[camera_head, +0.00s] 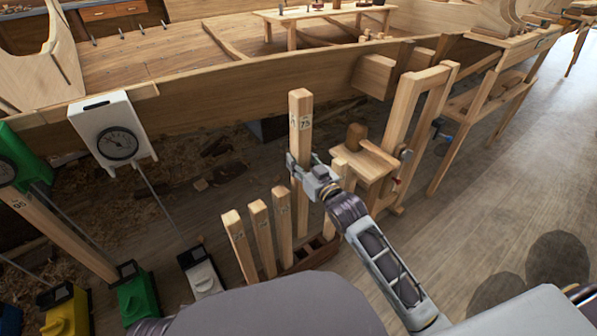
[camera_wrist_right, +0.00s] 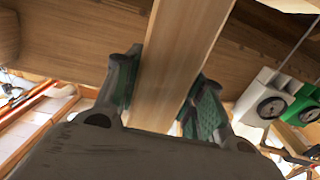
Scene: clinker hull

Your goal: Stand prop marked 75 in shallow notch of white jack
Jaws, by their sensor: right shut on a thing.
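The prop marked 75 (camera_head: 301,110) is an upright square wooden post. My right gripper (camera_head: 312,178) is shut on it; in the right wrist view the post (camera_wrist_right: 178,70) runs between the two fingers (camera_wrist_right: 160,95). Its lower part passes down behind the gripper toward the rack, and I cannot tell whether its foot is clear of it. The white jack (camera_head: 201,274) stands on the floor to the left, with a thin rod rising to a white dial box (camera_head: 112,132) by the hull. The jack's notch is too small to make out. My left gripper is not in view.
Several shorter props (camera_head: 262,230) stand in a dark wooden rack (camera_head: 312,257). Green (camera_head: 137,300) and yellow (camera_head: 65,312) jacks stand left of the white one. A wooden trestle (camera_head: 410,120) stands close right of the held prop. The planked hull (camera_head: 240,95) runs behind.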

